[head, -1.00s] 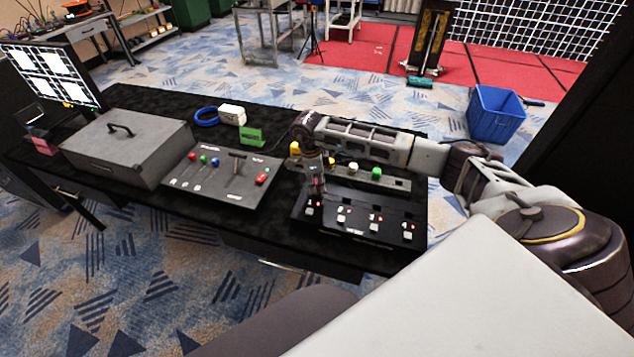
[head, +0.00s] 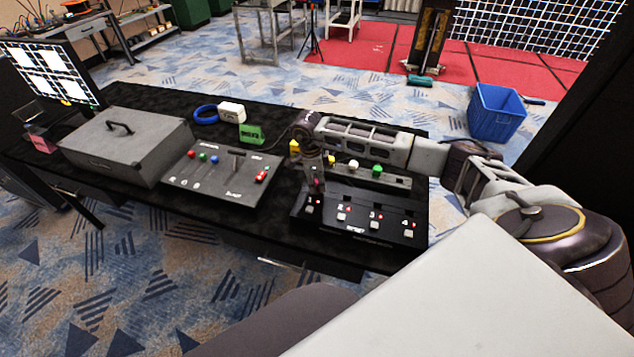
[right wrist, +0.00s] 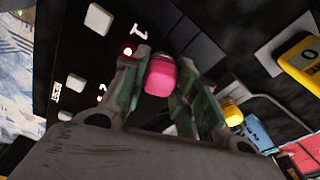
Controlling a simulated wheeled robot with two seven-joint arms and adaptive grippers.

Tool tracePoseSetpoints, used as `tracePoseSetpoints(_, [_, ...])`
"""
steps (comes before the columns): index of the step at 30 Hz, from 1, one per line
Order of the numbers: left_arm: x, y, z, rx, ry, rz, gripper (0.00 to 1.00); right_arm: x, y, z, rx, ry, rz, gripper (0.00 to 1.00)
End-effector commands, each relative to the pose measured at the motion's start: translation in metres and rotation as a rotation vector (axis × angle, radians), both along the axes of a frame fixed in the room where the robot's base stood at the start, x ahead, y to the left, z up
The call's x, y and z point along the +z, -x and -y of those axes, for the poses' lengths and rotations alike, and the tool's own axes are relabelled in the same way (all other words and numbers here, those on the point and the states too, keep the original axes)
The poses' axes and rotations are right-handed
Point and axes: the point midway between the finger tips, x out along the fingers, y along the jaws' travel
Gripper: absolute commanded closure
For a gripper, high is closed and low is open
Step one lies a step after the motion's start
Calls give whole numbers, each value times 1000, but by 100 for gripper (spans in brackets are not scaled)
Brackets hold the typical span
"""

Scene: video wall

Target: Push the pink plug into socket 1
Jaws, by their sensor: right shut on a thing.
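My right gripper (head: 317,186) points down over the left end of the black socket panel (head: 365,212). In the right wrist view its green-edged fingers (right wrist: 157,85) are shut on the pink plug (right wrist: 161,76). The plug is in front of the panel, near the printed 1 (right wrist: 140,30) and a lit red lamp (right wrist: 127,51). The plug's far end and the opening of socket 1 are hidden, so I cannot tell how deep the plug sits. My left gripper is not in view.
Behind the panel, a grey rack (head: 398,183) holds a white plug (head: 353,165) and a green plug (head: 376,171). To the left are a lever control box (head: 221,180) and a grey case (head: 127,147).

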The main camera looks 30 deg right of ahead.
Motion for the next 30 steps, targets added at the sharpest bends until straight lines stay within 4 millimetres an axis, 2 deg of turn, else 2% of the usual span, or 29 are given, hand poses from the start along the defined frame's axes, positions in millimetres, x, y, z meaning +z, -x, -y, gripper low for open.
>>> tracePoseSetpoints(20, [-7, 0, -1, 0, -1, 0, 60, -8, 0, 0, 0, 0, 0, 93])
tracePoseSetpoints(21, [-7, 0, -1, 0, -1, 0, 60, -9, 0, 0, 0, 0, 0, 70])
tracePoseSetpoints(27, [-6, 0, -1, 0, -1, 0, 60, -8, 0, 0, 0, 0, 0, 46])
tracePoseSetpoints(30, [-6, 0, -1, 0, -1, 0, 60, -8, 0, 0, 0, 0, 0, 46])
